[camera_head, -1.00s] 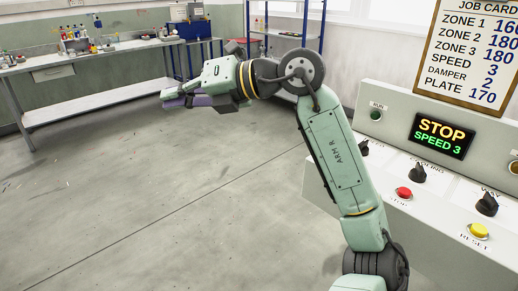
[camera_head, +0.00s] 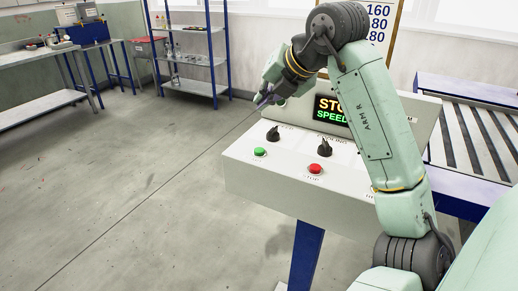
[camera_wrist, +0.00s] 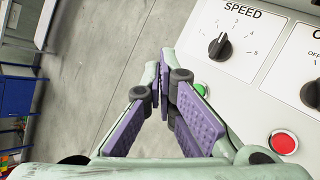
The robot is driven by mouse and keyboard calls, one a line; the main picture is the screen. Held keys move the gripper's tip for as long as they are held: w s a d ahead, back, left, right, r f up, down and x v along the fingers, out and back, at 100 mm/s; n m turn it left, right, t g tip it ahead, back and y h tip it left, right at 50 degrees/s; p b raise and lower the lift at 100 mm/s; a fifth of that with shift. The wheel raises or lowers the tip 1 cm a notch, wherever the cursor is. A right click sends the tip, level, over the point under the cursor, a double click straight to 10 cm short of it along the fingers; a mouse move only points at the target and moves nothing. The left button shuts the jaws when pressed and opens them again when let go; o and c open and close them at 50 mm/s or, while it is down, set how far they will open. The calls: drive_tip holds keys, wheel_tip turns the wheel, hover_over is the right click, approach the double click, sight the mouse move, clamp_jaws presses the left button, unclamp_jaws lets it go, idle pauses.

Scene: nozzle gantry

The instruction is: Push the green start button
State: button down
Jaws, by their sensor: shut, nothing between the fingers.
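The green start button (camera_head: 260,152) sits at the left end of the control panel's sloping face (camera_head: 240,160). In the wrist view, the green button (camera_wrist: 201,89) shows just right of the fingers and is partly covered by them. My gripper (camera_head: 262,101) is shut and empty, up and beyond the green button in the head view, beside the panel's left end. In the wrist view, the purple-padded fingers of my gripper (camera_wrist: 168,78) come together over the panel's edge, apart from the button as far as I can tell.
A red button (camera_head: 315,169) is to the right of the green one. The black speed knob (camera_head: 273,133) and another knob (camera_head: 325,147) stand behind them. A lit display (camera_head: 331,110) is partly hidden by my arm. A roller conveyor (camera_head: 475,130) is at right. Floor at left is clear.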

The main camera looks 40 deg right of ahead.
sight(262, 149)
drive_tip(key=shift+f, duration=0.1)
wheel_tip(262, 149, down, 9)
drive_tip(key=b, duration=0.6)
drive_tip(key=shift+r, duration=0.2)
idle(1.1)
drive_tip(key=shift+f+b, duration=0.45)
drive_tip(key=shift+b, duration=0.05)
drive_tip(key=shift+f+b, duration=0.5)
idle(0.5)
drive_tip(key=shift+r, duration=0.1)
drive_tip(key=shift+r+p, duration=0.55)
drive_tip(key=shift+r, duration=0.25)
drive_tip(key=shift+r+p, duration=1.6)
drive_tip(key=shift+r, duration=0.95)
